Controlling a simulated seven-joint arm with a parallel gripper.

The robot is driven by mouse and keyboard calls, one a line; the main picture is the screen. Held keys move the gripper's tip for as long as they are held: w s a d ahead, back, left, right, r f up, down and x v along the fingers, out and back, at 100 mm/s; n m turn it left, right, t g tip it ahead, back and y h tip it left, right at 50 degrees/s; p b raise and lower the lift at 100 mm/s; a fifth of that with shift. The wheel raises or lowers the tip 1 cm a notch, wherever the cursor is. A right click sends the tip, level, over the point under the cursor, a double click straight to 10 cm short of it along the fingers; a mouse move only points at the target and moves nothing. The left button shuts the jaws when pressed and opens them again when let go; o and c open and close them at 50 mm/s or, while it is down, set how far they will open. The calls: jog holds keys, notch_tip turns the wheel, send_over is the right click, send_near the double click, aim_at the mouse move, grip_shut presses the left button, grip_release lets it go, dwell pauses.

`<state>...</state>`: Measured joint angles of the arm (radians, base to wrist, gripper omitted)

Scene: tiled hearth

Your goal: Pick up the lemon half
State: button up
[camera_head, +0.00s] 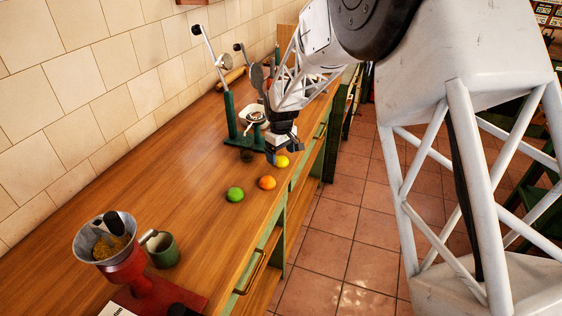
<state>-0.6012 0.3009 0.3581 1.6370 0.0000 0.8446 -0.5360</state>
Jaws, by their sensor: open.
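A small yellow piece, which looks like the lemon half (283,162), sits on the wooden counter (190,180) near its right edge. My gripper (280,154) is directly above and behind it, pointing down, with its jaws open. The jaws are small in this view, and I cannot tell whether the lemon half is between them or just in front of them. The upper part of the lemon half is close to the fingers in the picture.
An orange fruit (267,183) and a green fruit (235,194) lie nearer on the counter. A dark round thing (247,156) lies just left of my gripper. A green stand (230,115) rises behind. A red grinder (122,270) and green mug (162,250) stand at the front left.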

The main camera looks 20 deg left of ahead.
jog(key=shift+f, duration=1.1)
jog(key=shift+c, duration=0.3)
jog(key=c, duration=0.9)
